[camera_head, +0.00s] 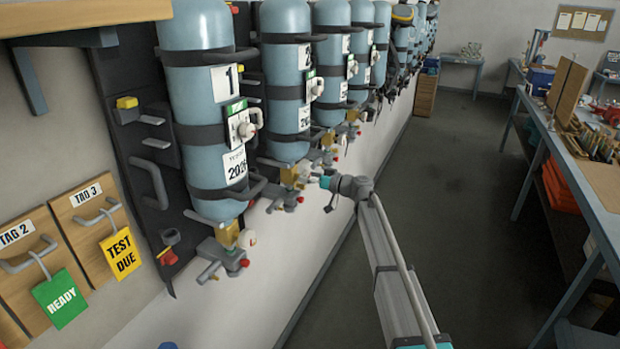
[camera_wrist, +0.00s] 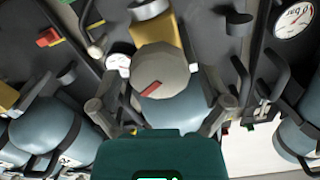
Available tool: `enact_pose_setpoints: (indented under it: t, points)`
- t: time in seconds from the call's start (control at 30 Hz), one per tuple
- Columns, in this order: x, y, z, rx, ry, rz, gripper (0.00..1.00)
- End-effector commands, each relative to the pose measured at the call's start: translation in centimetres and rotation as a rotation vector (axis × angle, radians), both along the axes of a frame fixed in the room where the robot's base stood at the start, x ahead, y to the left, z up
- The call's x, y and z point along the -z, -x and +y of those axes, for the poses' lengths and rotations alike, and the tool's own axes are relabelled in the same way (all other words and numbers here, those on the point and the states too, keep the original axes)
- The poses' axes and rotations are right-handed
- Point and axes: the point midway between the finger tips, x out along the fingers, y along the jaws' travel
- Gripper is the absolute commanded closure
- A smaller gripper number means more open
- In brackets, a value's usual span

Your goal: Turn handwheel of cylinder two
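Cylinder two (camera_head: 287,75) is a blue-grey bottle hung upright in black straps, second in the row, its brass valve (camera_head: 290,174) at the bottom. In the wrist view its handwheel (camera_wrist: 172,68) is a round grey knob with a red mark, on a brass valve body (camera_wrist: 150,27). My gripper (camera_head: 316,179) is at this valve, coming from the right. In the wrist view my gripper (camera_wrist: 160,108) is open, one grey finger on each side of the handwheel with visible gaps. Whether the fingertips reach around its rim cannot be told.
Cylinder one (camera_head: 200,105) hangs at the left, with its own valve (camera_head: 228,236) below. More cylinders follow behind. A gauge (camera_wrist: 296,18) shows in the wrist view. Tagged drawers (camera_head: 92,208) are at the left. The floor (camera_head: 465,180) is clear before the workbench (camera_head: 590,178).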

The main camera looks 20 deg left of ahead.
Motion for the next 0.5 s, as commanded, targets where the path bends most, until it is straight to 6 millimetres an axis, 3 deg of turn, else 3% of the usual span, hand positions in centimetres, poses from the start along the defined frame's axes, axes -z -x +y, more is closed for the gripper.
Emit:
enact_pose_setpoints:
  t: [0.03, 0.37, 0.4, 0.5]
  points:
    - [0.0, 0.0, 0.0, 0.0, 0.0, 0.0, 0.19]
    - [0.0, 0.0, 0.0, -0.001, 0.0, 0.0, 0.79]
    - [0.0, 0.1, -1.1, 0.0, 0.0, 0.0, 0.79]
    - [0.0, 0.1, -0.2, -0.002, 0.0, 0.002, 0.79]
